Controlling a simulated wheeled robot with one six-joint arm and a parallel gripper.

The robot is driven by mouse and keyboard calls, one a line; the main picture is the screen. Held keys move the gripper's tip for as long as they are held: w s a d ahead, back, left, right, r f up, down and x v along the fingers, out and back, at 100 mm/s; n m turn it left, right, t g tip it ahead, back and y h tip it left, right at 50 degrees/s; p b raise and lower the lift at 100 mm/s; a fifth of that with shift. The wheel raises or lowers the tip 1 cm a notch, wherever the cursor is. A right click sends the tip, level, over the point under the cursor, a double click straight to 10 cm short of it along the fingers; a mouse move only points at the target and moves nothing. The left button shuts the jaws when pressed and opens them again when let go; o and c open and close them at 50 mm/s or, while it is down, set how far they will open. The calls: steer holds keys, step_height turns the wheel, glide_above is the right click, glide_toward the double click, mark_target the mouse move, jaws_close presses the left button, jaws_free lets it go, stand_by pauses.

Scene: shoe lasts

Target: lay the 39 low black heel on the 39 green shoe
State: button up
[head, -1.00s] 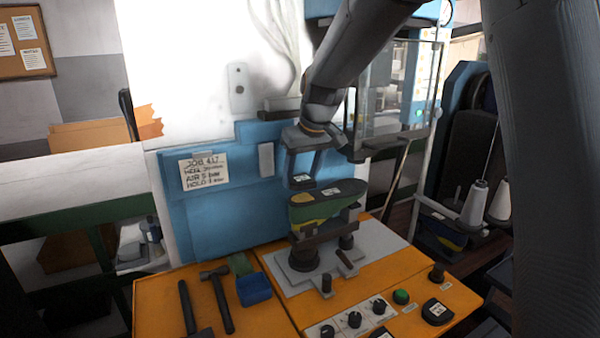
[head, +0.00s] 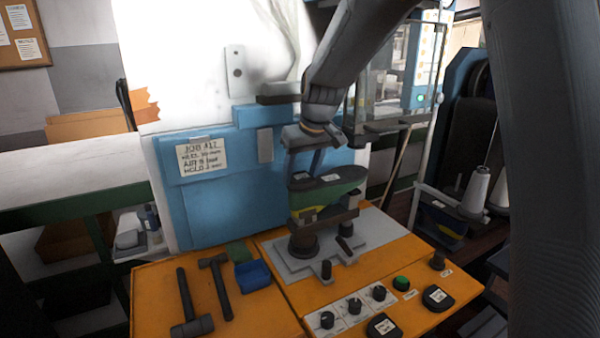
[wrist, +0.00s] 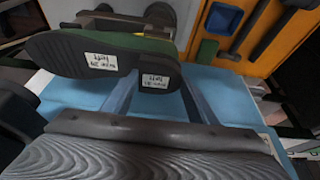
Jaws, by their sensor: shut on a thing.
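The green shoe (head: 345,190) sits sole up on a dark support of the orange bench machine. Its black sole (wrist: 72,54) with a white label shows in the wrist view. My gripper (head: 304,168) points down over the left end of the shoe. It is shut on the low black heel (head: 300,183), which also shows with its white label between the fingers in the wrist view (wrist: 172,74). The heel is at the shoe's heel end, level with the sole and very close to it. I cannot tell whether they touch. The label sizes are too blurred to read surely.
A hammer (head: 219,285), another dark tool (head: 186,300) and a blue tray (head: 253,275) lie on the orange bench (head: 150,300) at left. A blue panel (head: 215,210) stands close behind the gripper.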

steer(key=shift+f, duration=0.2)
stand_by(0.3)
steer(key=o, duration=1.1)
steer(key=shift+o, duration=0.2)
steer(key=shift+r, duration=0.1)
steer(key=b+v, duration=0.2)
steer(key=v, duration=0.5)
steer(key=shift+s+r, duration=0.2)
steer(key=shift+r, duration=0.05)
